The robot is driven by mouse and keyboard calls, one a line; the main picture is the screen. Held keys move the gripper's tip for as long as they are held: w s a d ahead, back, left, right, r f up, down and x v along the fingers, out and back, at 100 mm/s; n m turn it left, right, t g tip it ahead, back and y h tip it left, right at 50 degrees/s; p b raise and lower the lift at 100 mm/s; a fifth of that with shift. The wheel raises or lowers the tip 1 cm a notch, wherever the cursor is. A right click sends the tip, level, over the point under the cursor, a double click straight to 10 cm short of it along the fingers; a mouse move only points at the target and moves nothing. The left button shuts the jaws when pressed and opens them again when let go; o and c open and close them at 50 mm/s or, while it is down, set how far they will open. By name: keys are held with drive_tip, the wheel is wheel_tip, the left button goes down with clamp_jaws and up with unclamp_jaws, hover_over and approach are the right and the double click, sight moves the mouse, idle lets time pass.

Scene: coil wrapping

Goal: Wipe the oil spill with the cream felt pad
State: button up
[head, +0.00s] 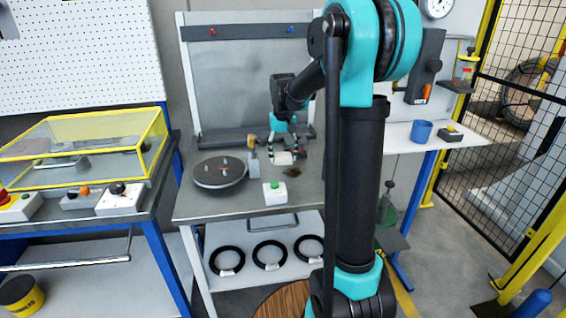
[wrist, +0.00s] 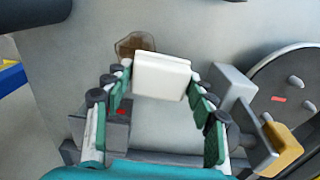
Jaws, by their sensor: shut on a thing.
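The cream felt pad (wrist: 162,76) is a pale block held between the fingertips of my gripper (wrist: 160,84) in the wrist view. The brown oil spill (wrist: 134,44) lies on the grey tabletop just beyond the pad, up and to the left, and the pad may hide part of it. In the head view my gripper (head: 287,155) is low over the table, and the spill (head: 292,172) is a small dark patch just in front of it. I cannot tell whether the pad touches the tabletop.
A dark round turntable (head: 220,172) with pins stands left on the metal table (head: 240,203). A grey and yellow post (head: 253,160) is close beside my gripper. A white box with a green button (head: 275,193) is near the front edge. Black coils (head: 269,255) lie on the shelf below.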

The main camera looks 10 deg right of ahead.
drive_tip(key=shift+r, duration=1.4)
